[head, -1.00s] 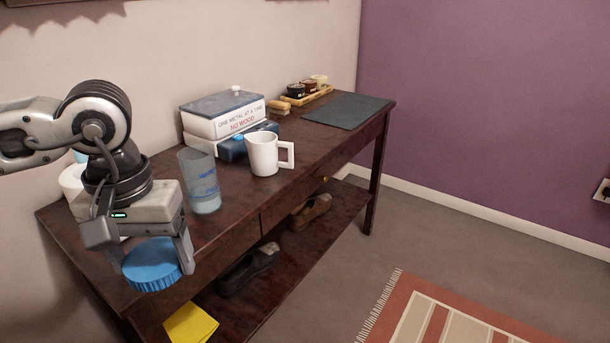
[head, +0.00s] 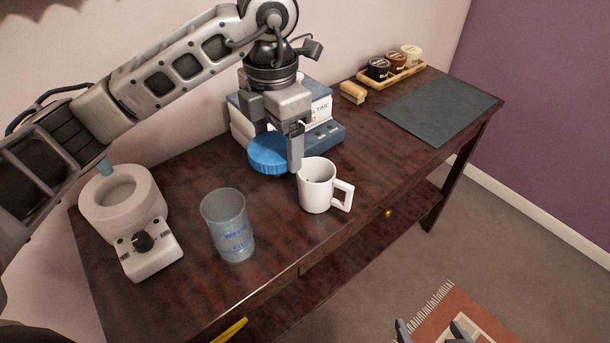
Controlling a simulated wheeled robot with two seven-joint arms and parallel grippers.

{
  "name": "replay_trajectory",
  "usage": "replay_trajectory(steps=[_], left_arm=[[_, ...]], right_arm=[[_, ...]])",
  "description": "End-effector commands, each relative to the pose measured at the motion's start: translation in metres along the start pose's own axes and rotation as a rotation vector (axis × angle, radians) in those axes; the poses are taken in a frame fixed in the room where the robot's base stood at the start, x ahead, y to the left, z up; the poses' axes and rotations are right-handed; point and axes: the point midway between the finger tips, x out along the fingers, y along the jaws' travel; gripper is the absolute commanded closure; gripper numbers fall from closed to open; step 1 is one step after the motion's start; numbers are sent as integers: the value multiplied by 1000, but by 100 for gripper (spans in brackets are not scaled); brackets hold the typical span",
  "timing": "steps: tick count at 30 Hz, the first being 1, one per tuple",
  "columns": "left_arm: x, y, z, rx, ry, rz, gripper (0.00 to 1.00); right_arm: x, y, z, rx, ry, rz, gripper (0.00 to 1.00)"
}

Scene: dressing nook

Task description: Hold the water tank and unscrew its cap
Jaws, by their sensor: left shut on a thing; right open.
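My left gripper (head: 275,150) is shut on a round, ribbed blue lid-like piece (head: 266,155) and holds it near the white mug and the books.
A white mug (head: 316,188) and a clear bluish cup (head: 229,228) stand near the front edge. A white appliance (head: 152,262) is at left. Thick books (head: 319,108) are at the back. A brush (head: 353,92), jar tray (head: 392,78) and dark mat (head: 438,110) lie right.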

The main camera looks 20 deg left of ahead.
Motion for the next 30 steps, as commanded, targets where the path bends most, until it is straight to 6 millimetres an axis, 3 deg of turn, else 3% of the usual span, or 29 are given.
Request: replay_trajectory(steps=[5,19,30], left_arm=[[9,0,0,-119,4,-2,53],[121,0,-1,-123,5,-1,53],[157,0,-1,-122,3,-1,53]], right_arm=[[0,1,6,0,-17,2,18],[-3,0,7,-3,-23,0,18],[-3,1,6,-6,-21,1,18]])
